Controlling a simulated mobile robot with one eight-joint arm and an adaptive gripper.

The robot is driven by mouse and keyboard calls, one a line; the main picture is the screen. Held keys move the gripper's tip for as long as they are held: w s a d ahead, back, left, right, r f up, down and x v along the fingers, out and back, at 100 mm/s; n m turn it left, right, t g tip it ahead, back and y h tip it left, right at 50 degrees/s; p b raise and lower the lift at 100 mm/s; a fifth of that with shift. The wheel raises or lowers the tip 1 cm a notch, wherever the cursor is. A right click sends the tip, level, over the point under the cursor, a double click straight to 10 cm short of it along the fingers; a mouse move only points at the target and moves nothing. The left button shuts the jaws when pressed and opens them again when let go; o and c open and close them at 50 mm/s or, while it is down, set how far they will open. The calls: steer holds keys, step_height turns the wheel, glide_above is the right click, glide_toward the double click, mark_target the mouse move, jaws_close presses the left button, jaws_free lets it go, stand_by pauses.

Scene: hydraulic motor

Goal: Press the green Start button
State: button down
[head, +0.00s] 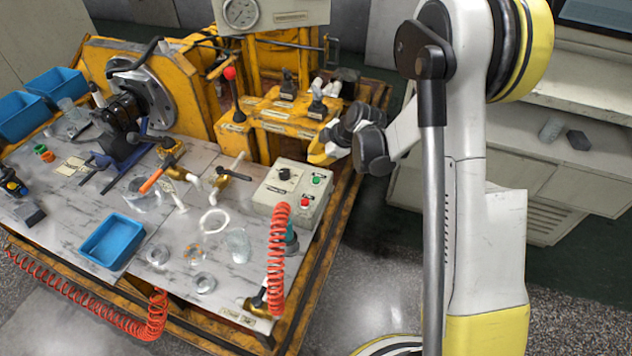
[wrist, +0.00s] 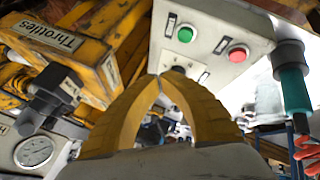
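The green Start button (head: 317,180) is on the top face of a pale grey control box (head: 268,199), near its back right corner. In the wrist view the green button (wrist: 186,34) is at the upper middle, beyond my fingertips and slightly to their right. My gripper (head: 315,157) has yellow fingers and hangs just behind the box, apart from the button. In the wrist view the fingertips of my gripper (wrist: 160,77) meet, with nothing between them.
A red button (head: 305,202) and a black knob (head: 284,174) share the box face. Yellow lever housings (head: 283,117) stand behind and left. A coiled red hose (head: 278,260) rises at the box's front. Blue trays, including one at the front (head: 112,241), and loose parts cover the table.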

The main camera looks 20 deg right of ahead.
mark_target(314, 177)
steer(key=shift+f+b, duration=2.05)
steer(key=shift+f, duration=1.15)
steer(key=shift+f+b, duration=0.4)
steer(key=shift+b, duration=0.05)
steer(key=shift+f+b, duration=0.4)
steer(key=shift+r, duration=0.1)
steer(key=shift+r+p, duration=0.45)
steer(key=shift+r, duration=0.3)
steer(key=shift+r+p, duration=1.6)
steer(key=shift+r, duration=0.95)
